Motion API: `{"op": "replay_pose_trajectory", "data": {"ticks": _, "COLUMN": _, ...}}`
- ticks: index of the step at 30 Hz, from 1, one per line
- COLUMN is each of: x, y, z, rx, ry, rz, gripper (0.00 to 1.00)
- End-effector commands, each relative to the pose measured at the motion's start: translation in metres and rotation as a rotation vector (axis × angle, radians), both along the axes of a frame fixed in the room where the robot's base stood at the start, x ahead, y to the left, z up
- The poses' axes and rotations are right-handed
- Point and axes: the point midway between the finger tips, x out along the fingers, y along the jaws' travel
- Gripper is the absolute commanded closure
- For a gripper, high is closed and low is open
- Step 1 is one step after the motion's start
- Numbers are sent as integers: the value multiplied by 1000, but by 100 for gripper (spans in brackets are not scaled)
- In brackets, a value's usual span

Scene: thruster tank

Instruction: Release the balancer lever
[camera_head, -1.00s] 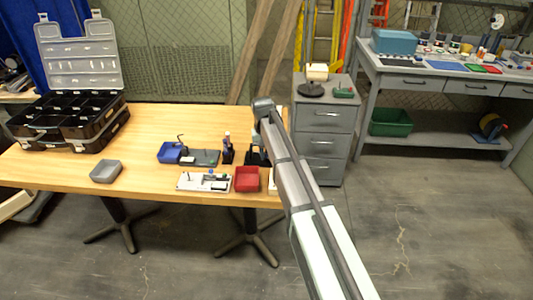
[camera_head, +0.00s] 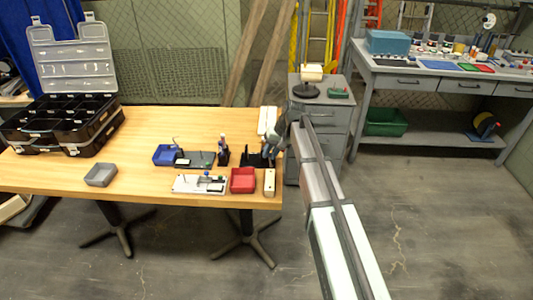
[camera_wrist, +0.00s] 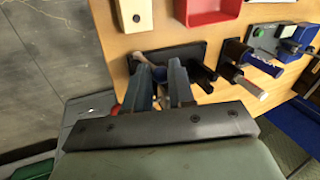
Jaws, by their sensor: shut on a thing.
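My gripper (camera_wrist: 160,88) is above the black stand or tray at the table's right end, which also shows in the head view (camera_head: 251,159). Its two fingers are close around a small blue-and-tan thing (camera_wrist: 160,88), mostly hidden between them; I cannot make out its shape. In the head view my gripper (camera_head: 270,147) is low beside that stand. A white fixture (camera_head: 185,187) with a blue knob and a green part lies at the table's front edge. I cannot tell which part is the balancer lever.
A red tray (camera_head: 243,180) and a cream block (camera_head: 269,186) with a dark hole stand at the front right corner. A dark holder (camera_head: 222,158) with upright tools stands left of my gripper. A blue tray (camera_head: 165,155) and grey tray (camera_head: 101,174) sit farther left. Bare table lies between.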

Motion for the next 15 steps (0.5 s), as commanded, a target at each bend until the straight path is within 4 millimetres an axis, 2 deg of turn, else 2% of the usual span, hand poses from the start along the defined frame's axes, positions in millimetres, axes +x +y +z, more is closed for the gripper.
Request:
{"op": "replay_pose_trajectory", "data": {"ticks": 7, "x": 0, "y": -10, "z": -1, "rx": 142, "ry": 0, "rz": 0, "gripper": 100}}
{"op": "replay_pose_trajectory", "data": {"ticks": 15, "x": 0, "y": -14, "z": -2, "rx": 211, "ry": 1, "rz": 1, "gripper": 100}}
